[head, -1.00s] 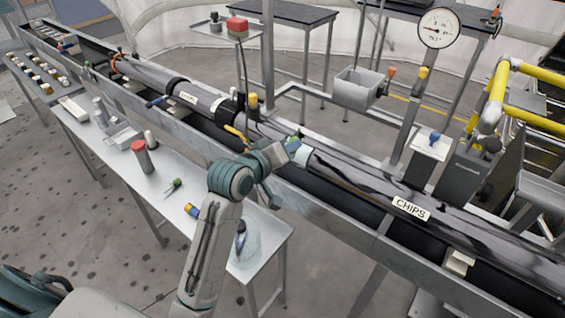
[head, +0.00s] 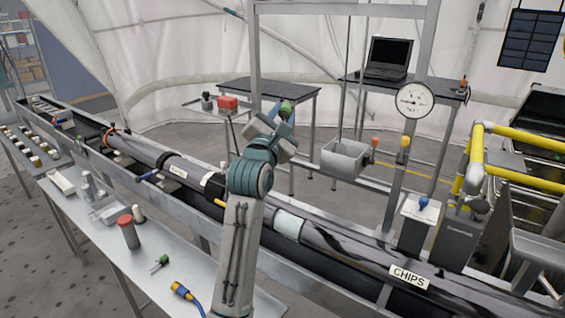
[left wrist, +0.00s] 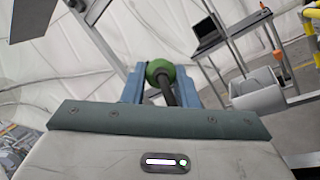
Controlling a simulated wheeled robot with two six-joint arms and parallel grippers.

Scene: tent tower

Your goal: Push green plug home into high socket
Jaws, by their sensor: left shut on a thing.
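My left gripper (head: 283,112) is raised above the long dark pipe, near an upright of the metal frame. It is shut on the green plug (head: 287,107), whose rounded green end shows at the fingertips. In the left wrist view the green plug (left wrist: 161,70) sits between the two blue fingers, with a dark shaft or cable running from it toward the palm. I cannot tell which part is the high socket, and I see no contact between the plug and a socket. My right gripper is not in view.
A grey bin (head: 343,160), a round gauge (head: 414,99) and yellow rails (head: 520,178) lie to the right. The bench (head: 115,250) holds another green-ended piece (head: 161,261) and a blue-yellow plug (head: 186,293).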

